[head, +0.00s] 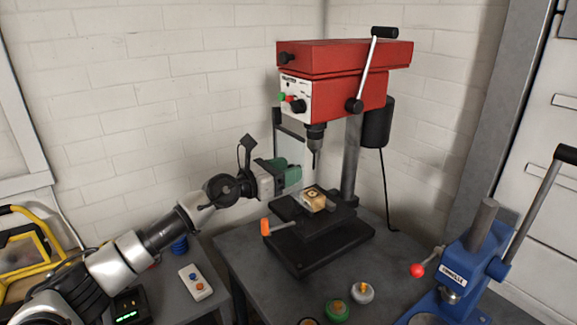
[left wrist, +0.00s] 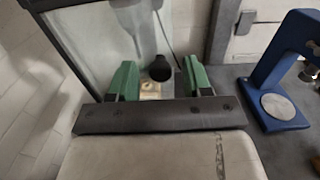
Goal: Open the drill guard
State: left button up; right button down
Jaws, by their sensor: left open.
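The red drill press (head: 345,62) stands on a dark bench against the white brick wall. Its guard (head: 290,134) looks like a clear panel in a dark frame, left of the chuck (head: 316,135). A clear panel with a dark frame (left wrist: 62,45) also shows in the left wrist view. My left gripper (head: 294,172), with green fingers, is just below the guard frame and left of the drill bit. In the left wrist view my gripper (left wrist: 158,80) is open, with a dark round thing (left wrist: 160,68) seen between the fingers. Contact with the guard cannot be told. My right gripper is out of view.
A small wooden block (head: 313,199) sits on the drill table under the bit. An orange-handled lever (head: 265,227) sticks out at its left. A blue press (head: 462,262) stands at the right. Several small round pots, including a green one (head: 337,309), are at the bench front.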

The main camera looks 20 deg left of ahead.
pick_arm(q)
jog(key=shift+w+d, duration=0.3)
jog(key=shift+c, duration=0.4)
grip_shut()
